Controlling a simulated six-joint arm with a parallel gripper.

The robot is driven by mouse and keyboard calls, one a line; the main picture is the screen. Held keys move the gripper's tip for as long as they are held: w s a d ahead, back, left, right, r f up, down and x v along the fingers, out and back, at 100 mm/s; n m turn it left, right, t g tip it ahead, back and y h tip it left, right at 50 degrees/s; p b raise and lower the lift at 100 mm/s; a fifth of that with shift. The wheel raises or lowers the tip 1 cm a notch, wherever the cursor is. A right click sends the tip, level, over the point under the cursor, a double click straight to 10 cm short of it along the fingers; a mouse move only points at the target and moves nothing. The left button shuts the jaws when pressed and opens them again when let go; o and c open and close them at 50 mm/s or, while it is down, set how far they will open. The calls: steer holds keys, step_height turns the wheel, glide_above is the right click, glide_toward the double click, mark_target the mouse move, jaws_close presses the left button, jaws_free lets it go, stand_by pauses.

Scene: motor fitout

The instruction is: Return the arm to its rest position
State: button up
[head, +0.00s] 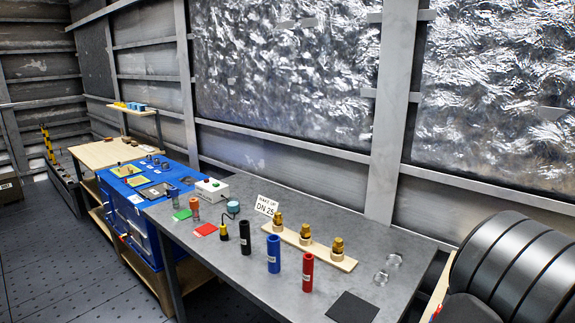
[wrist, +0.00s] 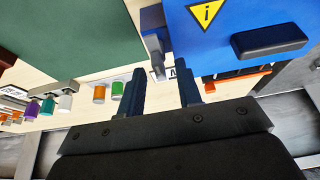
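My gripper (wrist: 162,85) shows in the wrist view. Its two dark fingers stand apart with nothing between them, so it is open and empty. A pale surface and a small grey part (wrist: 157,62) show behind the gap; how far off they are I cannot tell. The fingers appear clear of the blue panel (wrist: 215,35) with a yellow warning triangle and a black handle. The head view shows neither my gripper nor my arm.
In the wrist view, a green board (wrist: 60,35) and several coloured cylinders lie left. In the head view, a grey table (head: 220,270) holds black, blue (head: 273,254) and red (head: 308,272) cylinders, brass fittings on a wooden strip (head: 345,264) and a black mat (head: 352,307).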

steer(key=v, duration=1.8)
steer(key=x, duration=1.8)
steer(key=shift+m, duration=0.5)
steer(key=shift+w+m+g+h, duration=0.1)
steer(key=shift+m+g+h, duration=0.55)
steer(key=shift+m, duration=1.15)
steer(key=shift+w+a+m+g, duration=0.1)
steer(key=shift+m+g, duration=0.75)
steer(key=shift+m, duration=1.15)
steer(key=m+g, duration=0.1)
steer(key=m, duration=0.3)
steer(key=shift+w+m+g, duration=0.15)
steer(key=shift+m+g, duration=0.15)
steer(key=shift+g, duration=0.1)
steer(key=shift+m+g+y, duration=0.45)
steer(key=shift+m+g, duration=0.15)
steer(key=shift+m, duration=1.3)
